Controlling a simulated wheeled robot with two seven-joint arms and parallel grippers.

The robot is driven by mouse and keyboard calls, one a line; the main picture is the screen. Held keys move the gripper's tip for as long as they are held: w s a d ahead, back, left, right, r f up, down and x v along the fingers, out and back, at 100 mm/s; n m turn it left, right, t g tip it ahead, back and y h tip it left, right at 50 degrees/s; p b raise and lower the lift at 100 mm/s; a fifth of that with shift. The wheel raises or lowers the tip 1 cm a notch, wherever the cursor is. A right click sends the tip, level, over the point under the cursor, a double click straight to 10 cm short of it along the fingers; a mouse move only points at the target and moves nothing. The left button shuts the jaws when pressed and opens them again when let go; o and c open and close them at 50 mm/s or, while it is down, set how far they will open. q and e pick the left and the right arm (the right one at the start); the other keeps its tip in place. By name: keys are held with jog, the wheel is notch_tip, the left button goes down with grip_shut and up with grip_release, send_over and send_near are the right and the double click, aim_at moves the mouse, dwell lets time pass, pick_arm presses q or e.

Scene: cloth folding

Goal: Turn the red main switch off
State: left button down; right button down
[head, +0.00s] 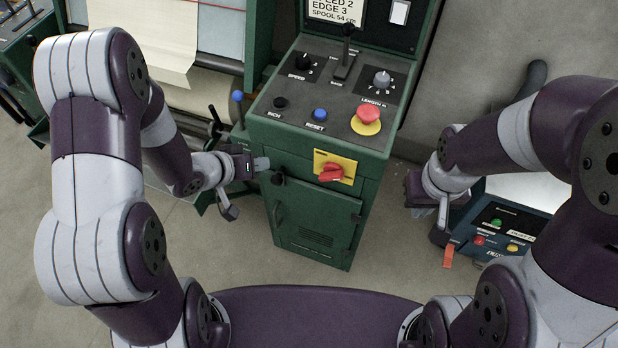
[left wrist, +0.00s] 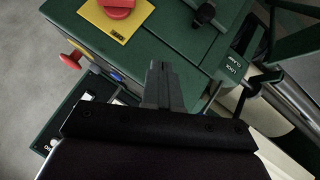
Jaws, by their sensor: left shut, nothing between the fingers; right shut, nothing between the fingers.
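The red main switch (head: 331,173) is a rotary knob on a yellow plate (head: 347,163) on the front of the green machine cabinet. In the head view its handle lies nearly level, tilted slightly. The switch (left wrist: 117,8) also shows at the top of the left wrist view, partly cut off by the frame edge. My left gripper (head: 262,164) is shut and empty, left of the switch and apart from it, near the cabinet's front. Its fingers (left wrist: 161,72) point toward the cabinet in the left wrist view. My right gripper (head: 443,215) is right of the cabinet, shut, its fingertips hard to make out.
On the sloped panel above are a red mushroom button (head: 368,114), a blue reset button (head: 320,115), knobs and a lever (head: 346,50). A blue-knobbed lever (head: 237,100) stands left. A dark control box (head: 490,235) sits right.

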pick_arm(q)
jog(key=s+d+h, duration=0.1)
jog(key=d+h, duration=0.1)
send_near(320, 174)
jog(key=w+x, duration=0.1)
jog(key=x, duration=0.4)
jog(key=shift+s+d+f, duration=0.15)
jog(key=shift+s+f, duration=0.05)
jog(key=shift+f, duration=0.1)
